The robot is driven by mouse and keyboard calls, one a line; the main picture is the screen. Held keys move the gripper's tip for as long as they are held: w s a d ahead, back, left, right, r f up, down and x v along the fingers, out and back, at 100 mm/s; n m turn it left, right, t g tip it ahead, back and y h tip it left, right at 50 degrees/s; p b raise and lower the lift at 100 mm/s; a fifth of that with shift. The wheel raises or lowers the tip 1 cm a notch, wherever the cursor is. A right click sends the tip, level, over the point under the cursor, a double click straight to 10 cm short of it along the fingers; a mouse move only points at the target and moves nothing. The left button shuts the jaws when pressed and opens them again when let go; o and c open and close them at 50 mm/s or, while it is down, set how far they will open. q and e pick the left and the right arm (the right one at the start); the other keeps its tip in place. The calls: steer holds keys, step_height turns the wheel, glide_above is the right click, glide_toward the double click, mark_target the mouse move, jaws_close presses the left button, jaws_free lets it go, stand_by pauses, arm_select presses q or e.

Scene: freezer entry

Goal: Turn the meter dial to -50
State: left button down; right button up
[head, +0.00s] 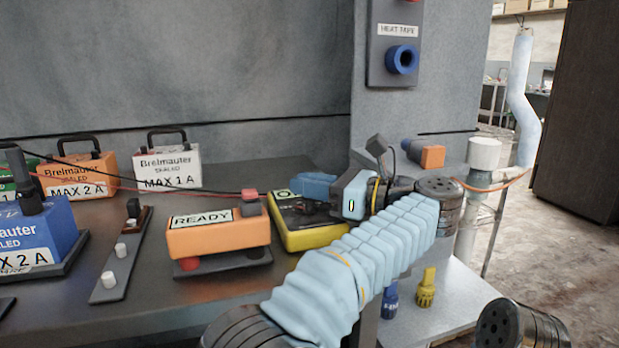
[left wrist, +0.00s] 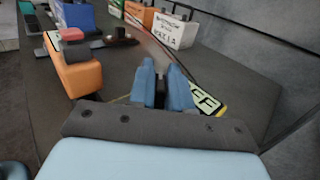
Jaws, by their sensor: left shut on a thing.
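The meter (head: 318,237), with a yellow body and a dark face, lies on the grey bench beside the orange READY box. In the left wrist view part of its bright label shows with the letters "FF" (left wrist: 208,104). My left gripper (head: 310,187), with blue fingers, is over the meter's face. In the left wrist view its fingers (left wrist: 161,75) are shut on a dark piece, which appears to be the meter dial (left wrist: 160,96). The fingers hide most of the dial, and its pointer and scale reading cannot be seen. My right gripper is not in view.
The orange READY box (head: 218,236) stands just left of the meter. A switch strip (head: 120,262), a blue MAX 2 A box (head: 40,240), an orange box (head: 80,177) and a white MAX 1 A box (head: 167,170) stand further left. Red and black wires cross behind.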

arm_select(q)
steer(key=shift+n+g, duration=0.3)
steer(key=shift+g, duration=0.2)
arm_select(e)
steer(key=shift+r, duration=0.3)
arm_select(q)
steer(key=c, duration=1.1)
jaws_free()
steer(key=shift+c, duration=0.2)
